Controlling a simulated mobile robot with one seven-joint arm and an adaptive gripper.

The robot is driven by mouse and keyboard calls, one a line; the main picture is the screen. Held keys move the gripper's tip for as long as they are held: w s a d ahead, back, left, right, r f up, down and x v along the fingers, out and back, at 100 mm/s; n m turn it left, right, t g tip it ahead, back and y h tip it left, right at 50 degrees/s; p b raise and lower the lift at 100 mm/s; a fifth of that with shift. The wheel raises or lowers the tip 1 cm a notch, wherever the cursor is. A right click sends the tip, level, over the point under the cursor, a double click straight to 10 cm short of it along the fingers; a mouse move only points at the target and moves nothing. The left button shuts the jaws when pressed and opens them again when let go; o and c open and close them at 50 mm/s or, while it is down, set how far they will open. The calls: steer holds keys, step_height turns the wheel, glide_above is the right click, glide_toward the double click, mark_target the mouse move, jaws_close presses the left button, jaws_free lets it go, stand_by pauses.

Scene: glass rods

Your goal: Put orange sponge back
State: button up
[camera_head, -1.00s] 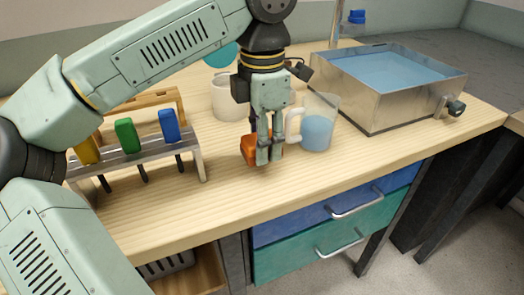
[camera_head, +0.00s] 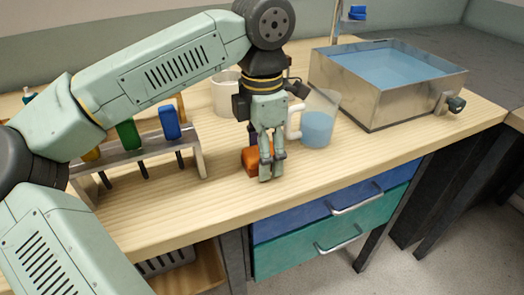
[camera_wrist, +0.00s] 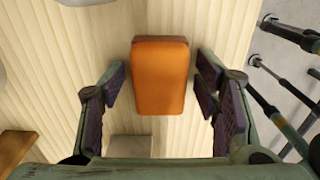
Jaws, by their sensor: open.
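The orange sponge (camera_head: 250,160) lies on the wooden bench top, partly hidden behind my gripper in the head view. In the wrist view the whole sponge (camera_wrist: 160,76) shows, long side pointing away from the palm. My gripper (camera_head: 270,176) points down over the bench at the sponge. In the wrist view my gripper (camera_wrist: 160,97) is open, with one finger pad on each side of the sponge and a gap on both sides. A small greyish block-like shape (camera_wrist: 130,146) shows near the palm, and I cannot tell what it is.
A beaker of blue liquid (camera_head: 318,125) and a white mug (camera_head: 226,95) stand behind my gripper. A rack (camera_head: 195,150) with colored-handled tools is at left. A metal water basin (camera_head: 385,100) is at the back right. The bench's front edge is close, above blue and green drawers (camera_head: 335,225).

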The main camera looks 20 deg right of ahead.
step_height(320, 180, up, 12)
steer(key=shift+r, duration=0.2)
stand_by(0.5)
steer(key=shift+c, duration=0.4)
stand_by(0.7)
